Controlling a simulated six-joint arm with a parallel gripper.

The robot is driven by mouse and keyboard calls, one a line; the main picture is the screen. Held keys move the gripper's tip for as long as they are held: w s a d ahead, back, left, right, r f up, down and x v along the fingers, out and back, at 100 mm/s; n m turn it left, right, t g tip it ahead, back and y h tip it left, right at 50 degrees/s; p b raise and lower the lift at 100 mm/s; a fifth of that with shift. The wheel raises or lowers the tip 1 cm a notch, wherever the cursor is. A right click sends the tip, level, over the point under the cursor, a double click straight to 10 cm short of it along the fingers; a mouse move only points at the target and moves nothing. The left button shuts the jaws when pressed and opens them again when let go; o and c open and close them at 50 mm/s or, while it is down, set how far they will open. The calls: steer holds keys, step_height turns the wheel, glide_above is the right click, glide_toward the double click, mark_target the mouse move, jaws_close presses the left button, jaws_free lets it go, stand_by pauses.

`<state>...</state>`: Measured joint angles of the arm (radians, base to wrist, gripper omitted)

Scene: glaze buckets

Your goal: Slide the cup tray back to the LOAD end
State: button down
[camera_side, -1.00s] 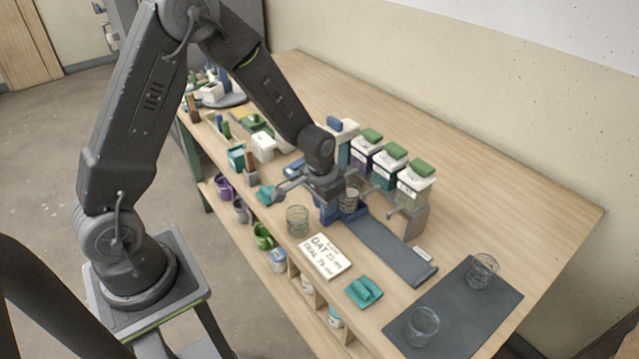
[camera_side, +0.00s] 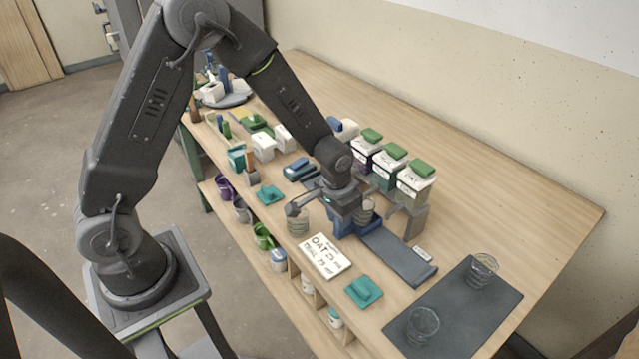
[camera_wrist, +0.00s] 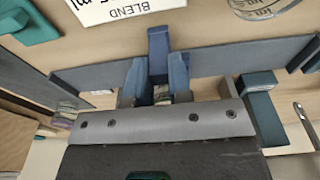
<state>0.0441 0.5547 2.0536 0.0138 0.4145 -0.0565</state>
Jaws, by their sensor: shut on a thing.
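The blue cup tray (camera_side: 347,229) sits on a long dark slide rail (camera_side: 405,259) in the side view, with a clear cup (camera_side: 367,211) standing in it. My gripper (camera_side: 342,212) is down at the tray and shut on it, partly hiding it. In the wrist view a blue upright part of the tray (camera_wrist: 158,42) shows just ahead of my gripper (camera_wrist: 158,92), over the rail (camera_wrist: 225,62). A small white label (camera_side: 422,253) lies beside the rail's near right end; its text is too small to read.
Dispensers with green lids (camera_side: 416,182) stand close behind the rail. A dark mat (camera_side: 455,310) with two glasses lies at the right. The rail's right stretch is clear.

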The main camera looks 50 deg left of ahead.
steer(key=shift+w+d+r, duration=0.1)
steer(key=shift+d, duration=2.85)
steer(key=shift+d, duration=4.6)
steer(key=c, duration=1.1)
jaws_free()
step_height(320, 180, up, 7)
steer(key=shift+f, duration=0.1)
steer(key=shift+a, duration=0.1)
